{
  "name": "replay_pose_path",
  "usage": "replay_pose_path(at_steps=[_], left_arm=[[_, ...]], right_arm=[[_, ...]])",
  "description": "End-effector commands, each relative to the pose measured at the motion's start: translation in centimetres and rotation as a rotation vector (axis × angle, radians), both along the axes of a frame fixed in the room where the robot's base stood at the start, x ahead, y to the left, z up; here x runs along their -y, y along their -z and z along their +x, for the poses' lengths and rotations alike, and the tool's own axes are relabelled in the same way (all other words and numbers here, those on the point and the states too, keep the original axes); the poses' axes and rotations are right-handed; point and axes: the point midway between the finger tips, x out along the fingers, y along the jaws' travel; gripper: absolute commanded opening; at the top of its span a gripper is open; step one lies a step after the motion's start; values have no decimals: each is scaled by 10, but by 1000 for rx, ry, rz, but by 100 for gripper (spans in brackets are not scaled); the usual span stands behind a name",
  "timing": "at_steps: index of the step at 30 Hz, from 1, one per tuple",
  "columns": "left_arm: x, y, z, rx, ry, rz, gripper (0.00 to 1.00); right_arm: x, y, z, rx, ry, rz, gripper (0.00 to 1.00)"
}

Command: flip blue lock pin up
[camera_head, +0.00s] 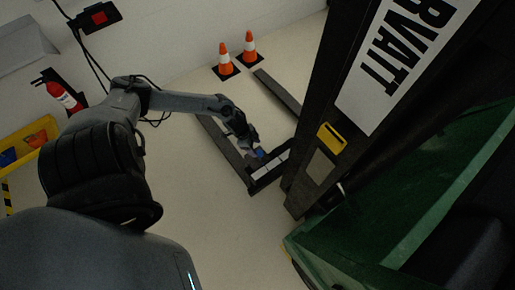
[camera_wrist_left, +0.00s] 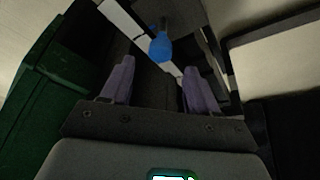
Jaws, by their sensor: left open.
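The blue lock pin (camera_wrist_left: 160,47) shows in the left wrist view, beyond and between my fingertips. It sits by a dark frame with a white strip. No contact with the pin shows. In the head view my left gripper (camera_head: 252,150) is small and dark, just above the low frame. The pin's exact tilt is hard to tell. My right gripper is not in view.
A tall dark cart (camera_head: 322,165) with a white lettered sign (camera_head: 400,55) stands to the right. A green bin (camera_head: 345,240) is below it. Two orange cones (camera_head: 224,60) stand at the back. A fire extinguisher (camera_head: 64,97) is at left. The floor in front is clear.

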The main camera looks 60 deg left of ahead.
Motion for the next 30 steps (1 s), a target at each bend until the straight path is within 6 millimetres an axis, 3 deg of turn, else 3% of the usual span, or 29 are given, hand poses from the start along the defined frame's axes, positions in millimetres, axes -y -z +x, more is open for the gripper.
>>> replay_pose_path(at_steps=[1, 6, 12, 30], left_arm=[[-2, -12, -4, -2, 3, 2, 60], [-8, -36, -13, -2, 3, 2, 60], [-12, -53, -18, 0, 1, 0, 60], [-13, -55, -22, -4, 0, -1, 60]], right_arm=[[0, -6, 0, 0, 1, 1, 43], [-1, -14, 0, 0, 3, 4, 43], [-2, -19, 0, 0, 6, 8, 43], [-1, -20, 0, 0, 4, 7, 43]])
